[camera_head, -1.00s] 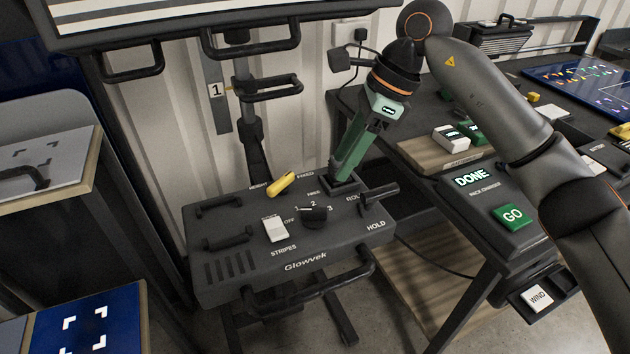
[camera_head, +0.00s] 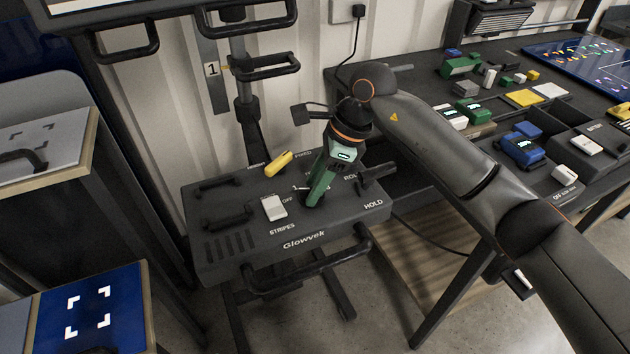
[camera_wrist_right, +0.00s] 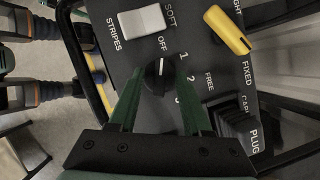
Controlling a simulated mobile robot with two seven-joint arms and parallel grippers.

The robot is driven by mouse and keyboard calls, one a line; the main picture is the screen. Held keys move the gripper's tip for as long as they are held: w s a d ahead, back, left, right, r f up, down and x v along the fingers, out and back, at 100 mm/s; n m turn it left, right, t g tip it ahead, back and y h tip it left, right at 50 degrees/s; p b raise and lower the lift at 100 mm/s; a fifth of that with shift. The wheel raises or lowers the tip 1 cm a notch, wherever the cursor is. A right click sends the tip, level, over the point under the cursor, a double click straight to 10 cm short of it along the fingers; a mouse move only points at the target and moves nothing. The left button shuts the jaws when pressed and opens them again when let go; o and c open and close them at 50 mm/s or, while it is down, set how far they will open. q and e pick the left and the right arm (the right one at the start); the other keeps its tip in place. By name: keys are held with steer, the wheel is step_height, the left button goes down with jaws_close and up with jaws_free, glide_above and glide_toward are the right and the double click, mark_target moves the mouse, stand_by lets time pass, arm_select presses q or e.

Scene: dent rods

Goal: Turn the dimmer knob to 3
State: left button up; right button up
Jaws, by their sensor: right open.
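The dimmer knob (camera_wrist_right: 157,76) is a round black knob on the dark panel (camera_wrist_right: 118,55). The marks OFF, 1, 2 and 3 run around it. Its white pointer line appears to aim toward OFF. My right gripper (camera_wrist_right: 159,80), with green fingers, is open, with one finger on each side of the knob in the wrist view. I cannot tell whether the fingers touch it. In the head view my right gripper (camera_head: 314,197) points down over the panel and hides most of the knob. My left gripper is not in view.
A white STRIPES switch (camera_head: 274,207) sits left of the knob, and a yellow lever (camera_head: 278,163) behind it. A black handle bar (camera_head: 310,262) runs along the panel's front. A bench (camera_head: 430,95) with several devices stands at the right.

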jaws_close()
stand_by(0.4)
